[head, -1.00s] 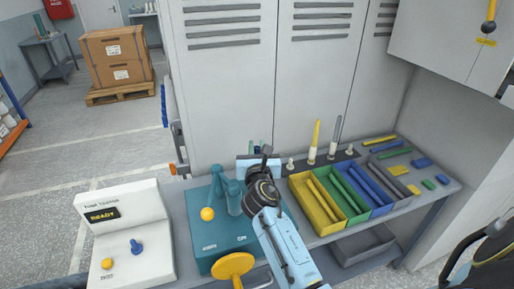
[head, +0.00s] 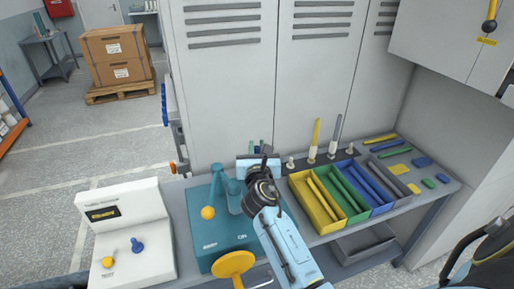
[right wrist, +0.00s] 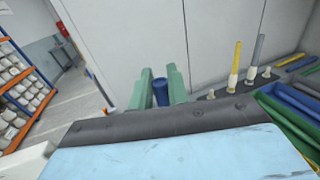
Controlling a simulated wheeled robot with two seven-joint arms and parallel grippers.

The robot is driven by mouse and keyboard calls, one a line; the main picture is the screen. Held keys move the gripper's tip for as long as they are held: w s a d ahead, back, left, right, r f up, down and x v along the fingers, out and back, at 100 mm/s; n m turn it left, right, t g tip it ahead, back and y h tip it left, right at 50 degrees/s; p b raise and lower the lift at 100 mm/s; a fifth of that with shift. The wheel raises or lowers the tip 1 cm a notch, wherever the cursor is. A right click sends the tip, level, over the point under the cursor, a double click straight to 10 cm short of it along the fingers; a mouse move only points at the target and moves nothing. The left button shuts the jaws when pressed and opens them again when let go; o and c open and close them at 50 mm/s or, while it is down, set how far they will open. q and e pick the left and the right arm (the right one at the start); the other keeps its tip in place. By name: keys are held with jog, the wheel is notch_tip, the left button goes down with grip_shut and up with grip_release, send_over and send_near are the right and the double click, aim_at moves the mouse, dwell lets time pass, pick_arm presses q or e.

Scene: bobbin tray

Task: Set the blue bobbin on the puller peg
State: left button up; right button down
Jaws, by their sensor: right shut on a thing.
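My right gripper (right wrist: 161,88) is shut on a blue cylinder, the blue bobbin (right wrist: 161,98), held between two green fingers in the right wrist view. In the head view the wrist mostly hides the fingers and bobbin, which show only as small tips near the lockers. A row of white pegs stands at the back of the bench. A bare peg (head: 291,163) is at its left; others carry a tall yellow piece (head: 315,138) and a grey piece (head: 335,136). I cannot tell which peg is the puller peg. My left gripper is not in view.
A teal machine (head: 205,245) with upright posts, a yellow ball and a yellow wheel (head: 234,263) stands beside my right arm. A white console (head: 150,215) is at left. Open coloured bins (head: 316,220) fill the right side. Grey lockers (head: 222,95) stand close behind.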

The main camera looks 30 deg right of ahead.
jog(key=shift+f+b, duration=0.5)
jog(key=shift+f, duration=0.15)
jog(key=c, duration=1.6)
grip_release()
jog(key=shift+r, duration=0.1)
jog(key=shift+p+v, duration=0.8)
jog(key=shift+v, duration=4.75)
